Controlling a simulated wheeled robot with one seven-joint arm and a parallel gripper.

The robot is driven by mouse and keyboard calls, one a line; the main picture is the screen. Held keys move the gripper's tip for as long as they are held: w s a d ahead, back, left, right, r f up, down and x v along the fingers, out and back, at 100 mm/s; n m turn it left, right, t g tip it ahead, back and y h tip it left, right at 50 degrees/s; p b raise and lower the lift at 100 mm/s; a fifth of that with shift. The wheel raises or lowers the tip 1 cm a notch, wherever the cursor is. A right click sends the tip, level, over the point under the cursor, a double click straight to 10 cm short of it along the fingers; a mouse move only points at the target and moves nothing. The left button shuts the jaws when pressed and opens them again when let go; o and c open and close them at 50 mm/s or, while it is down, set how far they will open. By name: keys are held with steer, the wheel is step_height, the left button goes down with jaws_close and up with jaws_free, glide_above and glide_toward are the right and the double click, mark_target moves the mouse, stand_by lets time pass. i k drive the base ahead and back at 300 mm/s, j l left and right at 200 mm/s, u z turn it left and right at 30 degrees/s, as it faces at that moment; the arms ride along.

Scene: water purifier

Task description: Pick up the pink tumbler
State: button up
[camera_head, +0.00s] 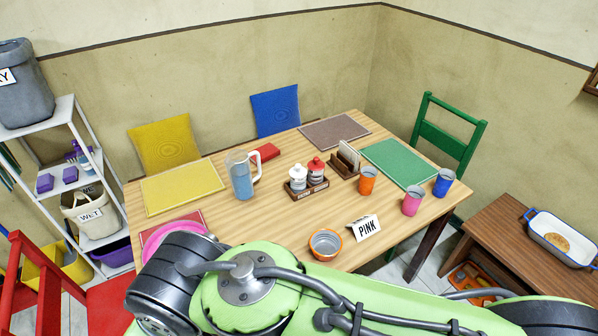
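The pink tumbler (412,201) stands upright on the wooden table (290,228), near its right side. An orange tumbler (367,181) stands to its left and a blue tumbler (444,182) to its right, both apart from it. A white card reading "PINK" (366,228) stands on the table to the left of and in front of the pink tumbler. My green arm crosses the bottom of the picture, in front of the table's near edge. My gripper is not in view.
A pitcher (242,175), a condiment caddy (306,189), a napkin holder (346,160) and an orange-rimmed bowl (326,244) stand on the table. A green placemat (399,163) lies behind the tumblers. A green chair (447,135) and a low side table (520,240) are at the right.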

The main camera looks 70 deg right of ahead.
mark_target(412, 202)
steer(key=z, duration=3.6)
